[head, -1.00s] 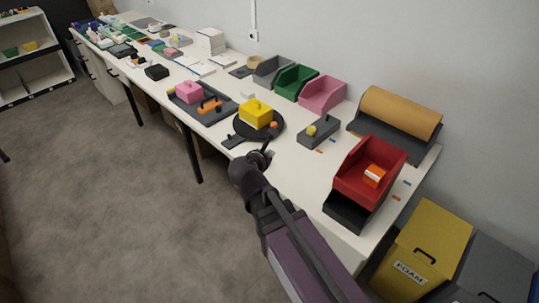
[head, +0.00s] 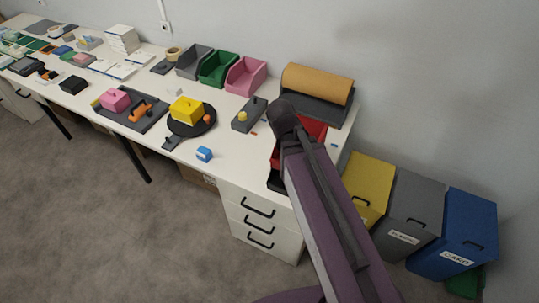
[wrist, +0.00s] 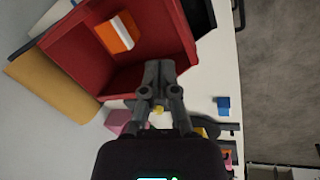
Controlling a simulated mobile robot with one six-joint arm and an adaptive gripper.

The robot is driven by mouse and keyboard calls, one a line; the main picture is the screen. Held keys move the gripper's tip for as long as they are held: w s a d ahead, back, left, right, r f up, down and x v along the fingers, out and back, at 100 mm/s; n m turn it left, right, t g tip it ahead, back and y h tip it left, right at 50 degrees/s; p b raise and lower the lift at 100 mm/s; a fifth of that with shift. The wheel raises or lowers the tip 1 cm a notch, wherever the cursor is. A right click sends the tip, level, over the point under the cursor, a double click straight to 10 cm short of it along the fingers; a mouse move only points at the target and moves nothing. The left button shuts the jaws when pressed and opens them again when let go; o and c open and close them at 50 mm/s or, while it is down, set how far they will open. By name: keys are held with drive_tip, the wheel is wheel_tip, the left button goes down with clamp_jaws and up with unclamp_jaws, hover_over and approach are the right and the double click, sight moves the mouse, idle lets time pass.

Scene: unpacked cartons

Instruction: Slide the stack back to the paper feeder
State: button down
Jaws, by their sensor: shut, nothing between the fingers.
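The stack is a red open bin on a black tray. In the wrist view the red bin (wrist: 100,50) fills the upper left, with an orange and white box (wrist: 115,33) inside; part of the black tray (wrist: 199,14) shows beyond it. My gripper (wrist: 158,66) is shut and empty, its tips over the bin's near edge; I cannot tell whether they touch. In the head view my arm hides my fingers and much of the red bin (head: 316,129); the black tray (head: 275,181) shows below. The paper feeder, a brown roll (head: 318,83) on a dark holder, stands behind the stack.
A small blue box (head: 204,154) stands near the table's front edge, left of the stack. A dark grey block with a yellow knob (head: 249,114) is also to the left. Pink (head: 246,76) and green (head: 218,68) bins line the wall. A yellow waste bin (head: 367,190) stands beside the table.

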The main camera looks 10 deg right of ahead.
drive_tip(key=s+d+r+m+g+y+p, duration=0.2)
drive_tip(key=s+d+r+m+p, duration=0.1)
drive_tip(key=m, duration=0.4)
drive_tip(key=shift+s+d+r, duration=0.3)
drive_tip(key=shift+d+r, duration=0.05)
drive_tip(key=shift+d, duration=0.5)
